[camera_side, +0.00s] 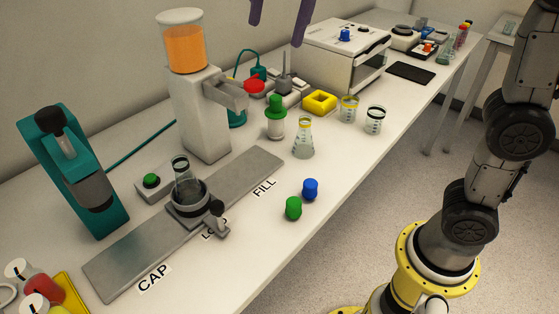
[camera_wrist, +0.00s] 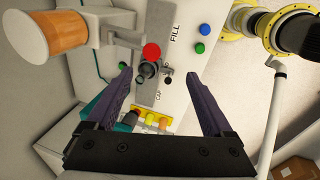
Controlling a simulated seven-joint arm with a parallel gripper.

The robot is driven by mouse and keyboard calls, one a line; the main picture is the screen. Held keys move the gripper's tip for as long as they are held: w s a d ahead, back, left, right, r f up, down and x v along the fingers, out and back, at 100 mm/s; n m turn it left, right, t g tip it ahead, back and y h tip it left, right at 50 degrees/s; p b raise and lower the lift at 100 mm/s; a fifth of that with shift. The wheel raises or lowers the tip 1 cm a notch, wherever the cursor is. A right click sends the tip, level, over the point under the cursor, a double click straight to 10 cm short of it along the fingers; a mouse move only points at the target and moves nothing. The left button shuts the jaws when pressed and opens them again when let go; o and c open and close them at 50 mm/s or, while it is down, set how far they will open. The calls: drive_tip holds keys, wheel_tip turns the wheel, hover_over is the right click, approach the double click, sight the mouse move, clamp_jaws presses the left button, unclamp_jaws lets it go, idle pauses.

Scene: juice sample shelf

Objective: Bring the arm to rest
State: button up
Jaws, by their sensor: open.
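My gripper (camera_side: 275,33) is high above the bench at the top edge of the side view, with only its two purple fingers showing. In the wrist view my gripper (camera_wrist: 158,72) has its fingers spread wide with nothing held between them. Below it, a clear flask (camera_side: 184,180) stands upright in a dark holder (camera_side: 190,213) on the grey rail (camera_side: 120,261), between the CAP and FILL labels. The gripper is apart from everything on the bench. Much of my arm is outside the side view.
The dispenser (camera_side: 196,115) with its orange tank (camera_side: 184,48) rises from the bench under the gripper's left. A teal machine (camera_side: 75,170) stands at the left. Green (camera_side: 293,208) and blue (camera_side: 310,188) caps lie near the front edge. A white instrument (camera_side: 340,55) stands behind several flasks.

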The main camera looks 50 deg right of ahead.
drive_tip(key=s+d+f+m+t, duration=0.1)
drive_tip(key=s+d+f+m, duration=0.1)
drive_tip(key=s+d+m, duration=0.55)
drive_tip(key=s+d+f+m+t, duration=0.1)
drive_tip(key=s+f+m, duration=0.4)
drive_tip(key=f, duration=0.3)
drive_tip(key=s+d+f+m+t, duration=0.1)
drive_tip(key=s+f+m, duration=0.5)
drive_tip(key=f, duration=0.3)
drive_tip(key=shift+s+m+h, duration=0.2)
drive_tip(key=shift+m+h, duration=0.1)
drive_tip(key=shift+m, duration=0.15)
